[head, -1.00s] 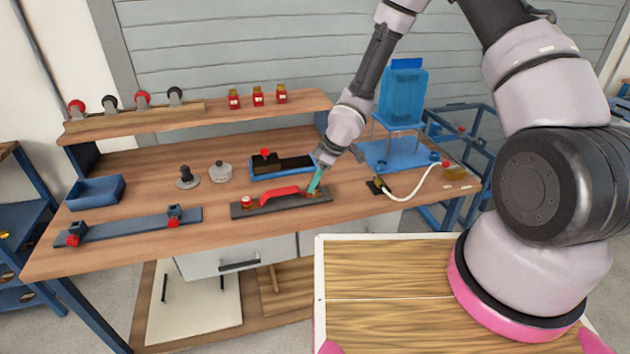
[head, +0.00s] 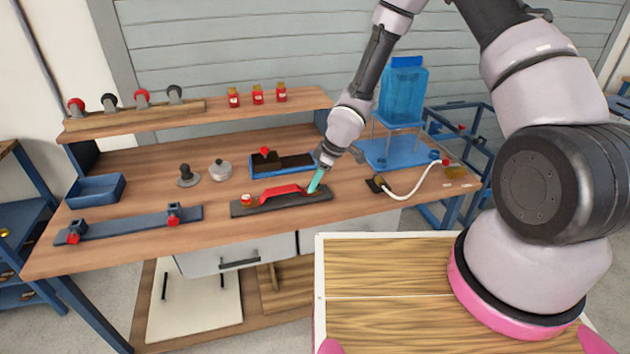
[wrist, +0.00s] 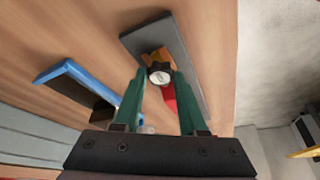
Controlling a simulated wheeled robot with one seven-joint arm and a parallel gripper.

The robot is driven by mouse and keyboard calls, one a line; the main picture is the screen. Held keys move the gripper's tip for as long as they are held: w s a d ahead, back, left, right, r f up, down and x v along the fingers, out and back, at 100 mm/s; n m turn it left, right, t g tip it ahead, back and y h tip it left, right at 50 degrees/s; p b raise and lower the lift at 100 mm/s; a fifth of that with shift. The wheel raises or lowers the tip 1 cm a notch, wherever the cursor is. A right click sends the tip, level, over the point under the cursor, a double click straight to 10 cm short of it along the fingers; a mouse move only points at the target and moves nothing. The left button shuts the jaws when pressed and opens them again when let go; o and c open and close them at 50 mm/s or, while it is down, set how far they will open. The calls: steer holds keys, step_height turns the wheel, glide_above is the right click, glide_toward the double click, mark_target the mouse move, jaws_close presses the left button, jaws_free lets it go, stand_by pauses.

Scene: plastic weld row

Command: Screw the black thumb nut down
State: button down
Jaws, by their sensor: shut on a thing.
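The black thumb nut (wrist: 157,68) sits at the tips of my gripper (wrist: 159,82) in the wrist view, with a pale round top facing the camera. The teal fingers are shut on it, one on each side. It stands over an orange piece on the dark grey base plate (wrist: 185,60), near one end of a red part (wrist: 169,98). In the head view my gripper (head: 314,187) reaches down to the right end of the red part (head: 280,194) on the dark base plate (head: 245,210). The nut itself is hidden by the fingers there.
A blue tray with black blocks (head: 252,171) lies just behind the plate. A black pad with a white hose (head: 402,195) is to the right. A grey lidded pot (head: 220,170), a black knob on a disc (head: 187,176) and a clamp rail (head: 125,226) are to the left.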

steer(key=m+t, duration=0.1)
steer(key=m, duration=0.2)
steer(key=shift+s+a, duration=0.1)
steer(key=shift+a, duration=0.05)
steer(key=m+t+h, duration=0.1)
steer(key=m, duration=0.2)
steer(key=m+t+h, duration=0.1)
steer(key=m, duration=0.2)
steer(key=shift+a+m, duration=0.1)
steer(key=shift+m, duration=0.3)
steer(key=m+h, duration=0.1)
steer(key=m, duration=0.1)
steer(key=m+h, duration=0.1)
steer(key=m, duration=0.2)
steer(key=shift+t, duration=0.3)
steer(key=m+h, duration=0.1)
steer(key=m, duration=0.3)
steer(key=shift+m+h, duration=0.4)
steer(key=c, duration=0.5)
jaws_free()
